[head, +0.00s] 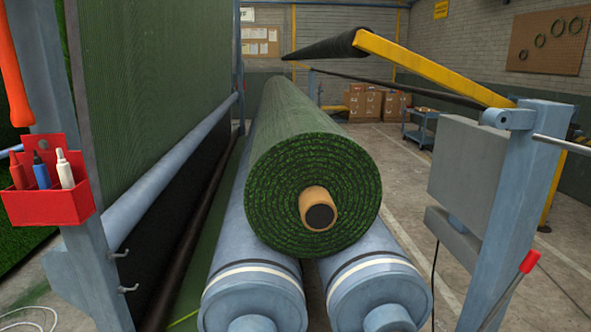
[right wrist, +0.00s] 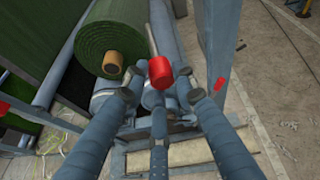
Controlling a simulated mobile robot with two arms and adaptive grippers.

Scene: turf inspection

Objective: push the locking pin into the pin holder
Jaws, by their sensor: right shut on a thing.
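My right gripper (right wrist: 159,85) shows in the right wrist view with its jointed fingers closed around a red cylindrical piece, which looks like the locking pin (right wrist: 160,71). I cannot make out the pin holder for certain in either view. Neither gripper is in the head view, and my left gripper does not show.
A large green turf roll (head: 292,150) rests on two blue rollers (head: 375,285). A blue post (head: 525,185) with a red-handled lever (head: 529,261) stands at the right. A red tool holder (head: 48,200) hangs on the left frame. Concrete floor lies open at the right.

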